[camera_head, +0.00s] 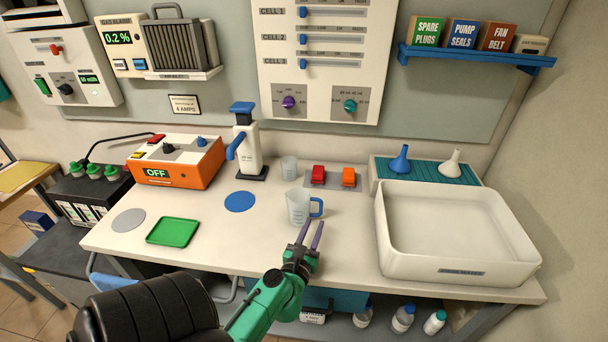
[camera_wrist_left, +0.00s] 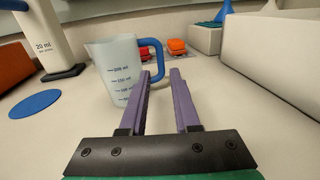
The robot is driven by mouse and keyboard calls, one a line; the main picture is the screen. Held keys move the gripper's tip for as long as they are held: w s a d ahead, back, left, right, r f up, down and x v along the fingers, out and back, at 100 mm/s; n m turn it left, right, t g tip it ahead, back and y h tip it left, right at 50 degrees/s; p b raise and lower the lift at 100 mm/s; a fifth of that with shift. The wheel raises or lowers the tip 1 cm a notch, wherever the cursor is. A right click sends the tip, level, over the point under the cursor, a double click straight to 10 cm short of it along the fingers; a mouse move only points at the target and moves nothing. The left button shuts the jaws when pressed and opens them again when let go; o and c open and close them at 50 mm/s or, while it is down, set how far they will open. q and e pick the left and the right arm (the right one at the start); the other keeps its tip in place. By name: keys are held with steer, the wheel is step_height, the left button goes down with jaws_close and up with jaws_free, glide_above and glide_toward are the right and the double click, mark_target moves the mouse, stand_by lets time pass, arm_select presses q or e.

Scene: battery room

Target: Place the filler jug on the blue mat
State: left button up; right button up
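The filler jug (camera_head: 299,207) is translucent with blue measuring marks and a blue handle on its right side. It stands upright on the bench, and it also shows in the left wrist view (camera_wrist_left: 118,72). The blue mat (camera_head: 240,202) is a flat round disc to the left of the jug, bare, and it shows in the left wrist view (camera_wrist_left: 35,104) too. My left gripper (camera_head: 312,234) is open and empty just in front of the jug. In the left wrist view its two purple fingers (camera_wrist_left: 162,90) point toward the handle, with a gap between them. My right gripper is not in view.
A white and blue dispenser (camera_head: 246,150) stands behind the mat. A clear cup (camera_head: 289,168) and red and orange clips (camera_head: 318,175) are behind the jug. A large white tray (camera_head: 455,269) is at right. A green tray (camera_head: 173,232) and grey disc (camera_head: 129,220) lie at left.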

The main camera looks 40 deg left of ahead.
arm_select(q)
steer(key=x, duration=1.1)
steer(key=shift+p, duration=0.4)
steer(key=shift+a+f, duration=0.1)
jaws_close()
stand_by(0.4)
